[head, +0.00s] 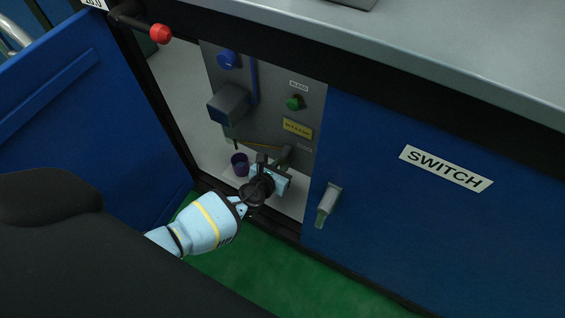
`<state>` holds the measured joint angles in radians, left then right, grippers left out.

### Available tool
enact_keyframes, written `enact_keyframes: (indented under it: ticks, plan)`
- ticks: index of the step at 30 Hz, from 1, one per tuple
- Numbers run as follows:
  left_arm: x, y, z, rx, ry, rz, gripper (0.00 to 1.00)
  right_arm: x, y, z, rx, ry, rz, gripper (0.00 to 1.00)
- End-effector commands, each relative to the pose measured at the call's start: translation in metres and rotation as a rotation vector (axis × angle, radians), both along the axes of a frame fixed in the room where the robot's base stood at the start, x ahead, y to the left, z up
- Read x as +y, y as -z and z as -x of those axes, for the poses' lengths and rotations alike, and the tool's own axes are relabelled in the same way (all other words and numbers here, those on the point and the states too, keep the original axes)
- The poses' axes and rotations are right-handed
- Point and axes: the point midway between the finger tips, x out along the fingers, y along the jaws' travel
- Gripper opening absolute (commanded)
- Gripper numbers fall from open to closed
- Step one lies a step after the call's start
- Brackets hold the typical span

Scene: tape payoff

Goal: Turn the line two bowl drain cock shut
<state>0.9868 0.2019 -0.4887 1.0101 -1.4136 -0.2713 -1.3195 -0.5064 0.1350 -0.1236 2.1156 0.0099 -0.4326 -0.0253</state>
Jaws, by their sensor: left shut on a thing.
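My left gripper (272,170) reaches into the open cabinet bay, low in front of the grey panel (314,75). It is shut on a small part there, which I take to be the drain cock; the fingers hide most of it, so its handle angle cannot be told. A thin yellowish bar (258,146) runs just above the fingers. A grey box-like housing (228,103) sits on the panel's left, up and left of the gripper. My right gripper is not in view.
A purple cup (240,166) stands on the bay floor, close left of the gripper. A blue knob (228,60), green knob (294,103) and yellow label (298,128) are above. The blue door (95,95) stands open at left; a handle (328,203) juts out at right.

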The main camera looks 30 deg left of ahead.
Motion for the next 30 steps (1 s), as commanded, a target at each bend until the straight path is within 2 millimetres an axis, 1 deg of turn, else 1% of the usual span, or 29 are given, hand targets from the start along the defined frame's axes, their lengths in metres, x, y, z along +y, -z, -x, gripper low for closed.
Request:
enact_keyframes:
  ticks: [1,2,6,14,17,20,24,30]
  plan:
    - [0.001,0.001,0.000,0.001,0.000,-0.005,0.00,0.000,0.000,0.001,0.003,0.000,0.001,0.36]
    - [0.001,0.001,0.000,0.001,0.000,-0.006,0.18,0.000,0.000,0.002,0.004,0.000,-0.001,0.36]
    - [0.001,0.000,0.000,0.001,0.000,-0.004,0.36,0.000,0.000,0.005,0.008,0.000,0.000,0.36]
    - [0.001,0.000,0.001,0.000,0.000,-0.002,0.36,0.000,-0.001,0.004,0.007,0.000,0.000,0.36]
    - [0.001,-0.002,0.005,0.000,0.000,-0.002,0.36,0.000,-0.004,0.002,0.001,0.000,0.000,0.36]
    - [0.001,-0.009,0.016,0.000,0.000,-0.002,0.36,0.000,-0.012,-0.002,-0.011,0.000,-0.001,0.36]
    - [0.002,-0.019,0.037,-0.001,0.001,-0.002,0.36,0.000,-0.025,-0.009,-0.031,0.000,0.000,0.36]
    - [0.003,-0.028,0.062,-0.001,0.000,-0.002,0.36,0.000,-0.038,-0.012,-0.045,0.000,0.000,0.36]
